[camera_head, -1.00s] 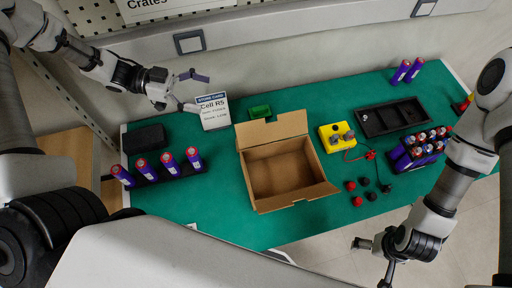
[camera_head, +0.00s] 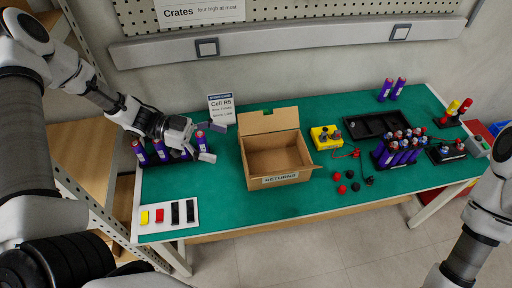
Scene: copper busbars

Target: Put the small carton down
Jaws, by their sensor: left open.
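The open cardboard carton (camera_head: 274,181), with a RETURNS label on its front, stands upright on the green table mat (camera_head: 225,215) near the middle. Its flaps are open and its inside looks empty. My left gripper (camera_head: 207,143) is open, to the left of the carton and apart from it. It overlaps the right end of a row of purple cells (camera_head: 141,152); I cannot tell whether it touches one. My right gripper is out of view; only part of that arm shows at the right edge.
A sign card (camera_head: 221,108) stands behind the left gripper. Right of the carton are a yellow box (camera_head: 326,137), a black tray (camera_head: 381,124), a block of several cells (camera_head: 398,153) and loose red and black caps. A white card with coloured strips (camera_head: 166,217) lies front left.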

